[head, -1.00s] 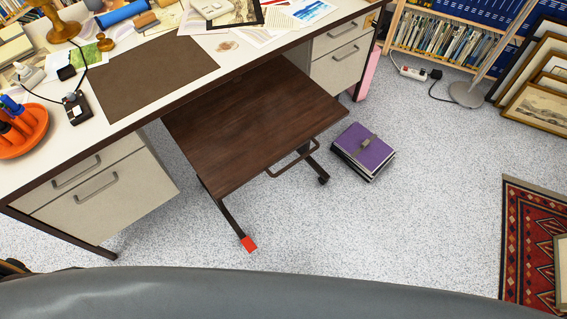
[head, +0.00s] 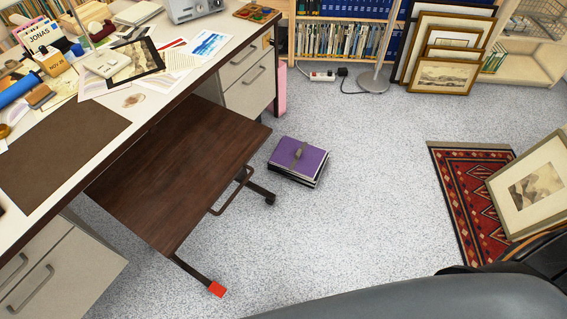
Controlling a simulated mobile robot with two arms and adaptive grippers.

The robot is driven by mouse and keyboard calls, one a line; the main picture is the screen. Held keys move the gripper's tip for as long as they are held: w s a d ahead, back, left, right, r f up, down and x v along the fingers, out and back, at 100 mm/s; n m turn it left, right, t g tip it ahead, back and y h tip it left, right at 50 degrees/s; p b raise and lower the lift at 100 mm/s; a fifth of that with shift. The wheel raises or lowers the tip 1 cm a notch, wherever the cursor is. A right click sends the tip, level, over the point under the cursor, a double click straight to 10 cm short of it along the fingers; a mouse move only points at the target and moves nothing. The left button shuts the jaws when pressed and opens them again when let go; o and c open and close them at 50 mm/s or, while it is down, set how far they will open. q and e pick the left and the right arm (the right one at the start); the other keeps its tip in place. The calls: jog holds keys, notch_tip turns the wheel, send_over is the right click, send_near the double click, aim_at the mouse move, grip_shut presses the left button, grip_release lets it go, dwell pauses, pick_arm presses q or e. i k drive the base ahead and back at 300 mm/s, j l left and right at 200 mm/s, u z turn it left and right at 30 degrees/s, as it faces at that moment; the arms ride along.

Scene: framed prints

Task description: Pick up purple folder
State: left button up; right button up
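The wheeled table (head: 180,165) and white desk (head: 130,100) stand on the left. A red patterned rug (head: 470,200) and a leaning framed print (head: 535,190) are at right. A lamp base (head: 374,82) and bookshelf (head: 345,42) stand behind. Floor in the middle is clear.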

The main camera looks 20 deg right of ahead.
aim_at(302, 158)
jog(key=i+l+u, duration=0.1)
jog(key=l+u, duration=0.75)
jog(key=i+j, duration=0.05)
